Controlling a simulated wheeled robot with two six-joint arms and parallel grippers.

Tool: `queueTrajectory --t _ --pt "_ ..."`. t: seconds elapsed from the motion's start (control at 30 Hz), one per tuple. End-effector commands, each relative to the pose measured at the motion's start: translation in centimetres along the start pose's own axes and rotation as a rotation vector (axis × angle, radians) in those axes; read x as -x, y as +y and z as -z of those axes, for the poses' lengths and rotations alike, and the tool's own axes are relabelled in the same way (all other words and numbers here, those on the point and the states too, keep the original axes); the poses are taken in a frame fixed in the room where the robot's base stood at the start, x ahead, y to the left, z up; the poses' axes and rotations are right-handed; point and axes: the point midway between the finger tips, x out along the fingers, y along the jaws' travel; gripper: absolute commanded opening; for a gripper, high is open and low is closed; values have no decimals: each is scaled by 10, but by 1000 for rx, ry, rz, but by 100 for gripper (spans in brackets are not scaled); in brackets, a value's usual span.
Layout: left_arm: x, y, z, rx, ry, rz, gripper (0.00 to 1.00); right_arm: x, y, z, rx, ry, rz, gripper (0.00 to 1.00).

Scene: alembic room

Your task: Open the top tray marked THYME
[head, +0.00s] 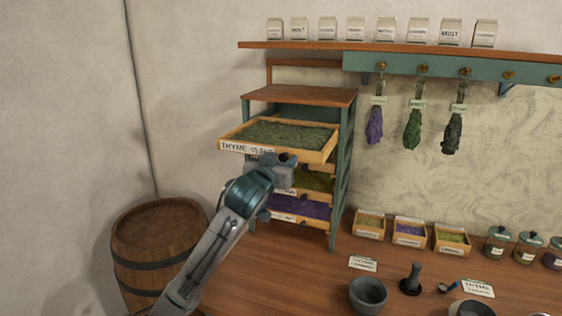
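The top tray marked THYME (232,147) sits pulled well out of the green and wood rack (343,150), with grey-green herb spread in it. Its label is on the front edge, at the left. My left gripper (286,160) is at the front edge of this tray, near the middle. Its fingers are small and partly hidden, so I cannot tell whether they are shut on the tray or its knob. My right gripper is not in view.
Lower trays with green and purple herbs (300,208) sit in the rack behind my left arm. A barrel (155,250) stands at the left. A mortar (368,294), a pestle (411,281), small boxes (409,232) and jars (497,242) stand on the wooden counter (320,290).

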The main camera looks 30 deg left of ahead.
Motion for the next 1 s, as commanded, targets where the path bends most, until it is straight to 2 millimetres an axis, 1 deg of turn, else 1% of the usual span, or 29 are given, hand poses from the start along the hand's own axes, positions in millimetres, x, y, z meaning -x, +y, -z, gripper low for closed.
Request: queueTrajectory --t 0.17,0.27,0.5,0.6,0.7,0.83,1.0 --pt "4 0 -1 -1 0 0 44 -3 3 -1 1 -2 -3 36" --pt "16 0 -2 -3 2 -1 44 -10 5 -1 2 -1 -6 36" --pt "65 0 -4 -6 4 0 44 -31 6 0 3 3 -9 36" --pt "83 0 -3 -5 3 -1 44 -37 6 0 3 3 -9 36" --pt "97 0 -2 -3 2 0 44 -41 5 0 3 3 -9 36" --pt "106 0 -1 -2 1 0 44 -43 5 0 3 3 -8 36" --pt "109 0 0 0 0 0 44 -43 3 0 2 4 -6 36"
